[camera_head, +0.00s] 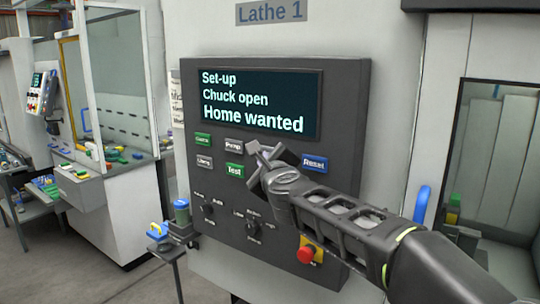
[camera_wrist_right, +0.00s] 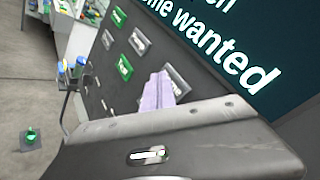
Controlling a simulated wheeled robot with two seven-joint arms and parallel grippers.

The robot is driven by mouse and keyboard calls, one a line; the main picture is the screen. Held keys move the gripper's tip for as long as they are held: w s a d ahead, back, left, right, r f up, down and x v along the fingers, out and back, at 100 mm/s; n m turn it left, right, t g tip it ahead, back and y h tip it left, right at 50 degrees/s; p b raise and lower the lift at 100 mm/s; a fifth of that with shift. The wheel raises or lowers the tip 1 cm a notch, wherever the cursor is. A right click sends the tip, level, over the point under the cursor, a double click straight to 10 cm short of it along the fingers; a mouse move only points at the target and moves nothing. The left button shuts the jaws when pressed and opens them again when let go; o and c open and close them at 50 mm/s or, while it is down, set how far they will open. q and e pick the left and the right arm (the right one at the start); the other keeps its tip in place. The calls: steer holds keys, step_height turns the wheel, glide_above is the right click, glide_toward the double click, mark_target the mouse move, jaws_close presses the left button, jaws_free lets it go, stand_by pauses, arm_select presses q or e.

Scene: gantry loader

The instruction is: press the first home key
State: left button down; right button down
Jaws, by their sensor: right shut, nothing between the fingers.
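The grey control panel (camera_head: 345,110) of Lathe 1 carries a dark screen (camera_head: 262,100) that reads "Set-up, Chuck open, Home wanted". My right gripper (camera_head: 256,150) is shut and empty in front of the key rows, between the grey Pump key (camera_head: 233,145) and the blue Reset key (camera_head: 314,162). It hides the panel there, and I cannot read a home label in the head view. In the right wrist view the closed fingertips (camera_wrist_right: 158,92) lie beside a partly covered grey key (camera_wrist_right: 176,80); I cannot tell whether they touch it. My left gripper is out of view.
A green Test key (camera_head: 234,172) sits just below left of the fingers. Rotary knobs (camera_head: 252,228) and a red stop button (camera_head: 306,254) are lower on the panel. A blue handle (camera_head: 422,204) is on the right door. A small stand with containers (camera_head: 181,212) is at left.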

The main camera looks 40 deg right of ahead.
steer(key=shift+w+d, duration=0.15)
steer(key=shift+d, duration=0.35)
stand_by(0.9)
steer(key=shift+a, duration=0.15)
steer(key=shift+s+a, duration=0.25)
steer(key=shift+a, duration=0.35)
steer(key=shift+s+a+p, duration=0.1)
steer(key=shift+s+a, duration=0.15)
steer(key=shift+a, duration=0.55)
steer(key=shift+s+a+p, duration=0.15)
steer(key=shift+s+a, duration=0.1)
steer(key=shift+a, duration=0.55)
steer(key=shift+s+a+p, duration=0.1)
steer(key=shift+s+a, duration=0.15)
steer(key=shift+a, duration=0.55)
